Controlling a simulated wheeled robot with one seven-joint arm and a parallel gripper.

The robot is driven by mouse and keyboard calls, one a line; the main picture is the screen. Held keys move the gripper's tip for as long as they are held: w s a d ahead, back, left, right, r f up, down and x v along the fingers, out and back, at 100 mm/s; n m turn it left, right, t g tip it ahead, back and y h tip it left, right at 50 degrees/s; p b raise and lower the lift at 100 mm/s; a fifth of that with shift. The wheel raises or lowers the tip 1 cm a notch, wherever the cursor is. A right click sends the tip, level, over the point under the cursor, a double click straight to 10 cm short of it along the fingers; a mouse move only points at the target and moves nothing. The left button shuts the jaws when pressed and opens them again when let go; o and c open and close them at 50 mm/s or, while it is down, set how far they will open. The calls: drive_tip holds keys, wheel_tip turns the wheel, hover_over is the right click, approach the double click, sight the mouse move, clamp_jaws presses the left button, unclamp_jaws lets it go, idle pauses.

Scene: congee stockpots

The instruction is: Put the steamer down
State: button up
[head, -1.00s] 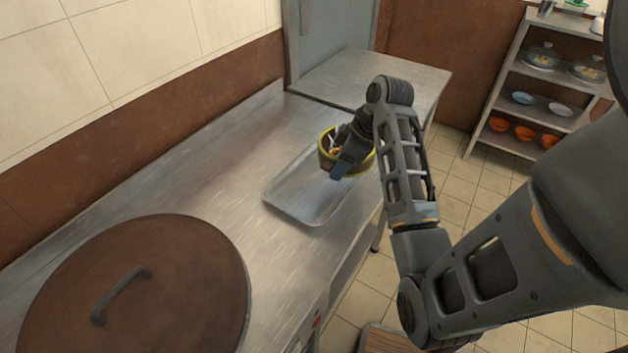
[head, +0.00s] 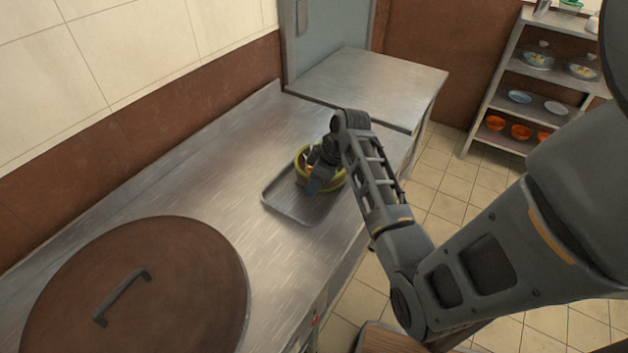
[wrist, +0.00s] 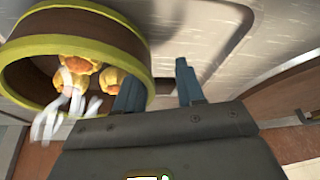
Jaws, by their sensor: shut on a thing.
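The steamer (head: 334,184) is a round brown basket with a yellow-green rim. In the wrist view the steamer (wrist: 115,32) fills the upper left, with several yellow dumplings (wrist: 78,70) and some white strips inside. My gripper (head: 312,186) is shut on its side wall; in the wrist view the fingers of my gripper (wrist: 160,88) lie either side of the wall. In the head view the steamer is over the far part of a shallow metal tray (head: 290,208) on the counter. I cannot tell whether its base touches the tray.
A large brown lid (head: 150,290) with a dark handle covers the near left of the metal counter (head: 215,180). A separate metal table (head: 370,85) stands beyond. A shelf rack (head: 520,80) with bowls and plates is at the back right.

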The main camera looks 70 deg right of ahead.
drive_tip(key=shift+f, duration=0.1)
drive_tip(key=o, duration=1.2)
drive_tip(key=shift+c, duration=0.2)
